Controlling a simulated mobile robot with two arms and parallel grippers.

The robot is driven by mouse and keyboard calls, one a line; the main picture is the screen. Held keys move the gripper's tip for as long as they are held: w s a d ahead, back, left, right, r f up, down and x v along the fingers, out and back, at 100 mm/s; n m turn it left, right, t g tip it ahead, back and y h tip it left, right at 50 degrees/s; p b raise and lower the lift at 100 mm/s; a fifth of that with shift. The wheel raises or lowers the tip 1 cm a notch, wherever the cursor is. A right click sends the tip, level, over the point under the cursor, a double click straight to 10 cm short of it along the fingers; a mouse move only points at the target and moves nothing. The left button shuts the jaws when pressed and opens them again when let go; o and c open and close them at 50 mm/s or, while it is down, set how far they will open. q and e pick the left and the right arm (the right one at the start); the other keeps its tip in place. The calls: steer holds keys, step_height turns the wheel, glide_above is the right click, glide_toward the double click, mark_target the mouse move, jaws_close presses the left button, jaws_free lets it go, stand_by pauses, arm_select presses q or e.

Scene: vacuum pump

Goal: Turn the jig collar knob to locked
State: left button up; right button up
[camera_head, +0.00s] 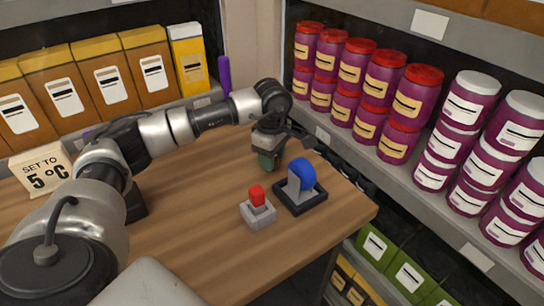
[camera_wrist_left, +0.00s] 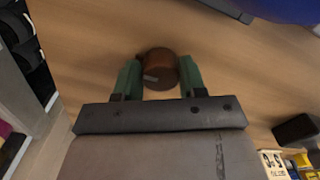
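A brown round knob (camera_wrist_left: 159,68) with a small grey mark on it sits between the green fingers of my left gripper (camera_wrist_left: 160,75) in the left wrist view. The fingers stand apart, one on each side of the knob and very close to it; I cannot tell whether they press on it. In the head view my left gripper (camera_head: 268,160) points down low over the table, behind a blue disc (camera_head: 301,174) on a grey bracket and black base. The brown knob is hidden there, and no locked mark is readable. My right gripper is not in view.
A grey block with a red top (camera_head: 257,205) stands in front of the blue disc on the wooden table (camera_head: 205,245). A "SET TO 5°C" sign (camera_head: 45,172) stands at left. Shelves hold yellow boxes (camera_head: 105,75) and purple jars (camera_head: 350,70). The table's front middle is clear.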

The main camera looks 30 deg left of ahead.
arm_select(q)
steer(key=o, duration=0.4)
step_height(320, 180, up, 11)
steer(key=shift+b, duration=0.4)
stand_by(0.5)
